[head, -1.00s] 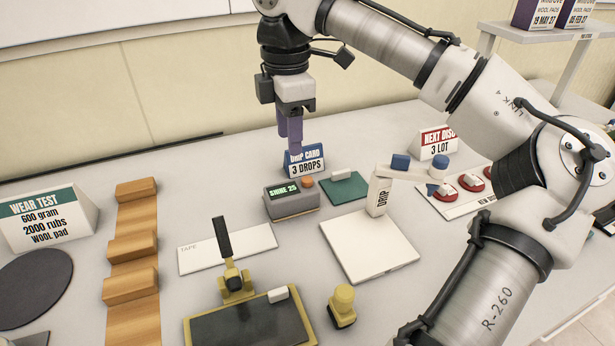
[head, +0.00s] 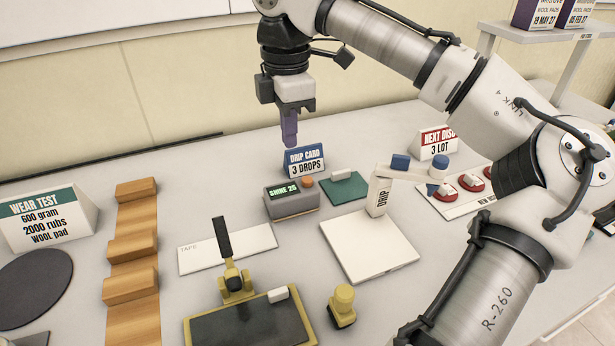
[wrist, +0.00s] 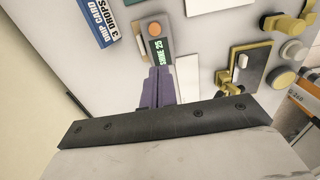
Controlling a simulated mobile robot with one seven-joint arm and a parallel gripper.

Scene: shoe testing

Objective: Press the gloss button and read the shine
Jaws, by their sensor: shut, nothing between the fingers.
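The gloss meter (head: 291,203) is a grey box on the table with an orange button (head: 307,182) and a lit green display (head: 283,190) that reads "SHINE 25". The meter also shows in the wrist view (wrist: 166,44), with its orange button (wrist: 154,29) at one end. My gripper (head: 290,146) has purple fingers, shut together and empty. It hangs pointing down above and behind the meter, clear of the button. In the wrist view the shut fingers (wrist: 157,82) lie below the display.
The blue drip card sign (head: 305,160) stands just behind the meter. A green pad with a white block (head: 343,188) lies to its right, near the drip stand (head: 380,194). A white tape strip (head: 228,248) and a black-plated yellow fixture (head: 250,325) are in front.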

